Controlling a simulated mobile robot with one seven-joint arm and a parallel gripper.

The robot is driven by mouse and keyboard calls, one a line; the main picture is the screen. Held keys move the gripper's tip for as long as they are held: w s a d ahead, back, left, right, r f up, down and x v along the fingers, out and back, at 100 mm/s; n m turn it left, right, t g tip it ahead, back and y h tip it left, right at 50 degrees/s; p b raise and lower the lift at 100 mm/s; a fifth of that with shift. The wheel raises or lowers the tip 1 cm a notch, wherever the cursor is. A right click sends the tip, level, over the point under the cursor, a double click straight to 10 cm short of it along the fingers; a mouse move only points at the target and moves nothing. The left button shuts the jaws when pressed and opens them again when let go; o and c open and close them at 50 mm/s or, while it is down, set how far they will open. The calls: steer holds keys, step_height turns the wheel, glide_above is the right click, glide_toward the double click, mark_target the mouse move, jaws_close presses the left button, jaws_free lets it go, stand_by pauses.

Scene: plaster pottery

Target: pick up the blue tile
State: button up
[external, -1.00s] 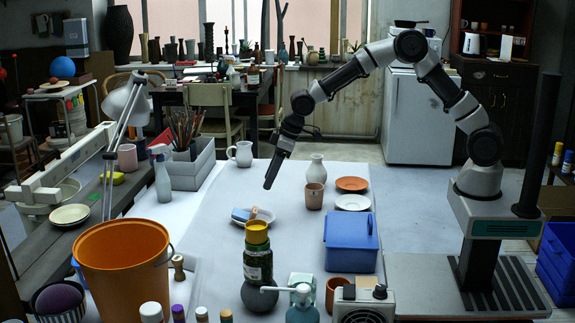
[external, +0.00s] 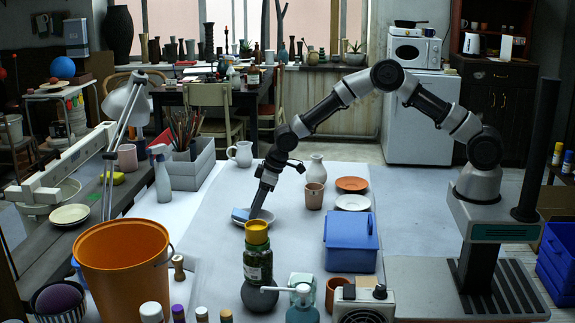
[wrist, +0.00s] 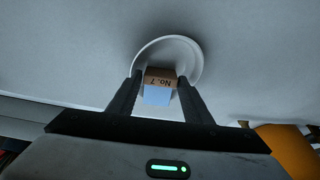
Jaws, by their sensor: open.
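The blue tile (external: 240,214) lies in a shallow white dish (external: 272,218) on the grey table covering. In the wrist view its blue face (wrist: 157,96) shows between my fingers. A tan piece marked "No. 7" (wrist: 160,78) lies against it on the dish side; I cannot tell whether the two are joined. The dish (wrist: 190,48) curves around them in the wrist view. My gripper (external: 253,215) is open, low over the dish, with a finger on either side of the pieces. Whether the fingers touch them is not clear. The tan piece is mostly hidden in the external view.
A green jar with a yellow lid (external: 257,260) stands close in front of the dish. A blue box (external: 350,245) is at right. Table left of the dish is clear.

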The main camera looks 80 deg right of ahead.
steer(key=c, duration=0.9)
steer(key=shift+o, duration=0.2)
steer(key=shift+r, duration=0.3)
step_height(320, 180, up, 9)
steer(key=p, duration=0.1)
steer(key=s+a+r+m, duration=0.1)
steer(key=s+r, duration=0.2)
steer(key=s, duration=0.9)
steer(key=s+a+r, duration=0.1)
steer(key=s+r, duration=0.3)
steer(key=s, duration=0.9)
step_height(320, 180, up, 9)
steer(key=w+p, duration=0.2)
steer(key=p, duration=1.1)
steer(key=shift+f+p, duration=0.15)
steer(key=shift+p, duration=0.15)
